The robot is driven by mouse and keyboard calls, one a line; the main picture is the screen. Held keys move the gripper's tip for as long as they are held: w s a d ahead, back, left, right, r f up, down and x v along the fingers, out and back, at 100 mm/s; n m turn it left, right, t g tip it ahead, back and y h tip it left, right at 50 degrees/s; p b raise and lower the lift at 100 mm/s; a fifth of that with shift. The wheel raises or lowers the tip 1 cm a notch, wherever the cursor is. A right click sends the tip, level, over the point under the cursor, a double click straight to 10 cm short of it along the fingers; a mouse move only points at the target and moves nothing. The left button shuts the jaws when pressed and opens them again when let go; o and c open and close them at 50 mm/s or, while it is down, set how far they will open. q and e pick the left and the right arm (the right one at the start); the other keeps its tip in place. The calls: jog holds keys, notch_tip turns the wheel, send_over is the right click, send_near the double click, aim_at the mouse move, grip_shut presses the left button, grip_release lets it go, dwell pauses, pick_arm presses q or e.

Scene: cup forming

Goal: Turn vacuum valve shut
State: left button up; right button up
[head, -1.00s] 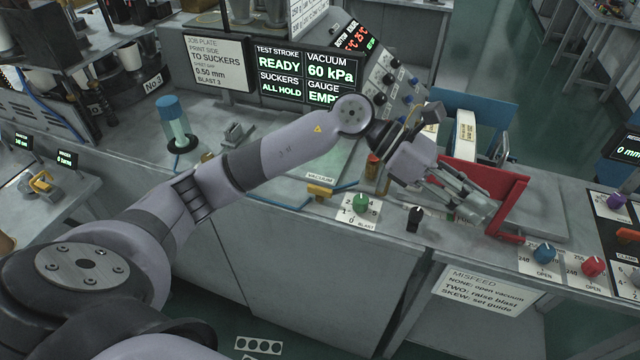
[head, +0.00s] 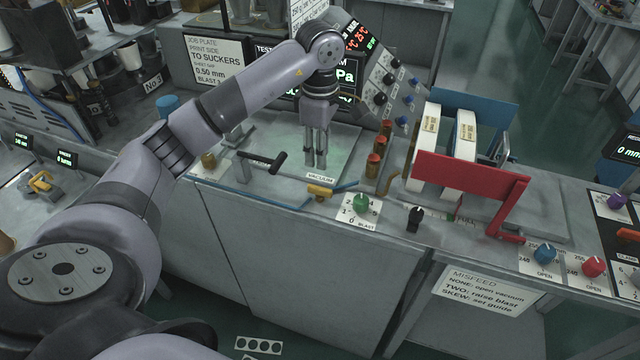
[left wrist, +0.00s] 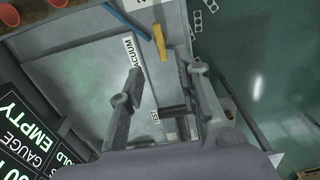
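The vacuum valve's yellow handle (head: 320,192) sits at the front edge of the bench, by the VACUUM label (head: 321,176) and between stretches of blue hose (head: 284,200). It lies roughly along the hose. In the left wrist view the yellow handle (left wrist: 160,43) is near the top, beyond the fingertips. My left gripper (head: 316,164) points down over the greenish plate, behind and a little left of the handle, not touching it. In the left wrist view my left gripper's fingers (left wrist: 164,70) stand apart with nothing held. My right gripper is not in view.
A black lever (head: 262,161) stands left of the gripper. Brass-and-red fittings (head: 374,162) stand to the right. A green BLAST knob (head: 361,203) and a black knob (head: 415,216) line the front edge.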

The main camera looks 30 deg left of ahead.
aim_at(320, 187)
pick_arm(q)
notch_tip(320, 187, down, 10)
jog(key=p, duration=0.2)
jog(key=shift+r+p, duration=0.2)
jog(key=shift+p, duration=0.1)
jog(key=shift+f, duration=0.6)
jog(key=shift+c, duration=0.3)
grip_shut()
